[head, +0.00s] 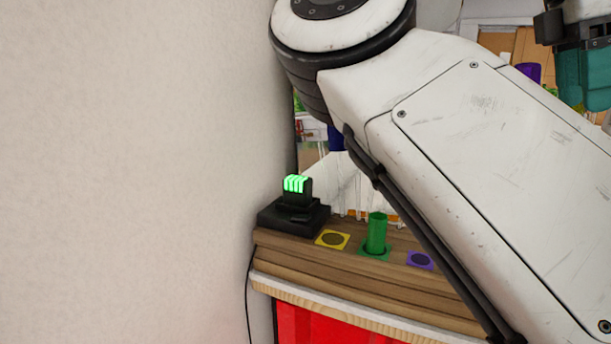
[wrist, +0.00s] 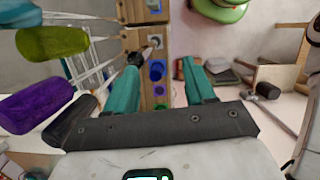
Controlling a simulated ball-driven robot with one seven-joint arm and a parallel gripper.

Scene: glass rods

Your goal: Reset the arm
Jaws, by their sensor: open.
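My white arm fills the right of the head view. My gripper (wrist: 161,62) has two teal fingers, spread apart with nothing held between them in the wrist view. Part of its teal end also shows at the upper right of the head view (head: 588,80). Beyond the fingers in the wrist view lies a wooden strip (wrist: 132,12) with a blue ring (wrist: 157,70) and other coloured marks. A green cylinder (wrist: 52,43) and a purple cylinder (wrist: 38,100) are to the left of the fingers.
In the head view, a wooden ledge (head: 345,275) bears a green cylinder (head: 377,232) upright on a green square, a yellow square (head: 332,239), a purple square (head: 420,260) and a black device (head: 295,215) with green lights. A plain wall (head: 130,170) fills the left.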

